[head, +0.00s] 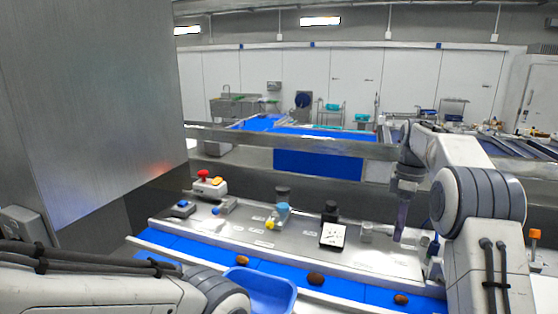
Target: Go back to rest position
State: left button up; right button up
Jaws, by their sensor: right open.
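My right gripper (401,234) hangs from the arm at the right and points down over the right part of the metal worktop (300,250). It is seen side-on, open, with nothing visible in it. My left arm reaches in along the bottom left, and its gripper is not in view. Three brown dates lie apart on the blue belt (345,287): one at left (242,259), one in the middle (315,278) and one at right (400,299).
A blue bin (284,300) stands at the bottom centre beside my left arm. The worktop holds a red button (203,174), a small blue-topped device (181,208), a blue cup-like item (282,212) and a white card (332,236). A tall metal panel (90,100) blocks the left.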

jog(key=s+a+f+m+b, duration=0.1)
jog(key=s+a+f+b, duration=0.2)
jog(key=a, duration=0.4)
jog(key=s+a+f+t+b, duration=0.1)
jog(key=s+a+f+b, duration=0.1)
jog(key=s+a, duration=0.45)
jog(key=s+a+f+m+b, duration=0.1)
jog(key=s+a+f+b, duration=0.2)
jog(key=a, duration=0.5)
jog(key=s+a+f+b, duration=0.1)
jog(key=s+f, duration=0.3)
jog(key=s, duration=0.3)
jog(key=s+a+f+m+b, duration=0.1)
jog(key=s+f+b, duration=0.1)
jog(key=s+f, duration=0.2)
jog(key=s+a+f+m+b, duration=0.1)
jog(key=s+f, duration=0.3)
jog(key=s, duration=0.7)
jog(key=shift+a+f+t, duration=0.15)
jog(key=shift+a+t, duration=0.15)
